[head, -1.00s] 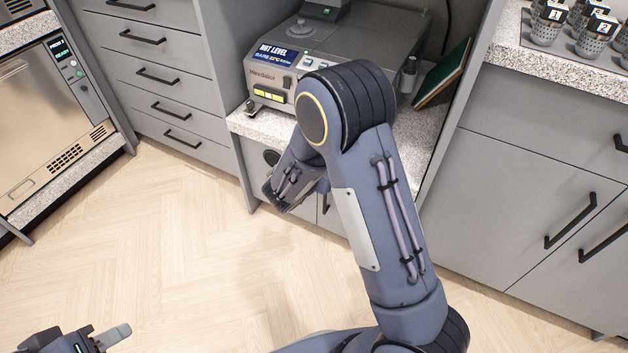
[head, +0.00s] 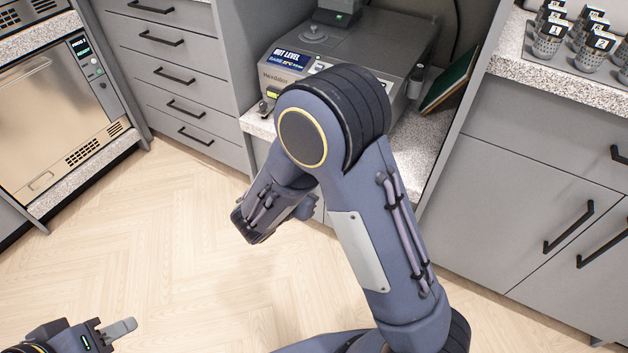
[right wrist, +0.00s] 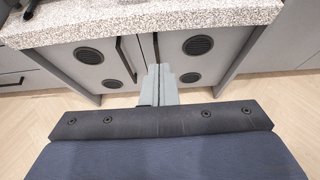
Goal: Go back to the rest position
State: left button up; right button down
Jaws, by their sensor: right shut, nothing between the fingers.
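My right arm (head: 375,230) rises in the middle of the head view and bends at a thick dark joint. Its wrist (head: 262,210) hangs over the floor in front of the bench recess; its fingers are hidden there. In the right wrist view my right gripper (right wrist: 162,85) is shut and empty, its two grey fingers together, with the cabinet doors beyond. My left gripper (head: 118,328) is low at the left of the head view, over the floor. One light grey finger shape shows, and I cannot tell its opening.
A grey bench device (head: 345,62) stands in the recess, partly behind my right arm, with a green book-like panel (head: 450,80) leaning beside it. Metal containers (head: 548,40) stand on the right counter (head: 510,50). An oven-like unit (head: 45,120) is at left. Floor (head: 150,240) is clear.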

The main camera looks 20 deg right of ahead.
jog(key=shift+s+a+r, duration=0.1)
jog(key=shift+s+a, duration=0.05)
dwell(0.4)
jog(key=s+d+r+m+g+y, duration=0.3)
jog(key=s+r+m+y, duration=0.15)
jog(key=s+m, duration=0.55)
jog(key=s+d+r+m+g+y, duration=0.3)
jog(key=s+m+y, duration=0.2)
jog(key=s+m, duration=0.5)
jog(key=s+a+r+m+t+y, duration=0.4)
jog(key=r+m, duration=0.1)
jog(key=m, duration=0.2)
notch_tip(320, 180, up, 26)
jog(key=p, duration=2.6)
jog(key=shift+w+d, duration=0.15)
jog(key=shift+w, duration=0.05)
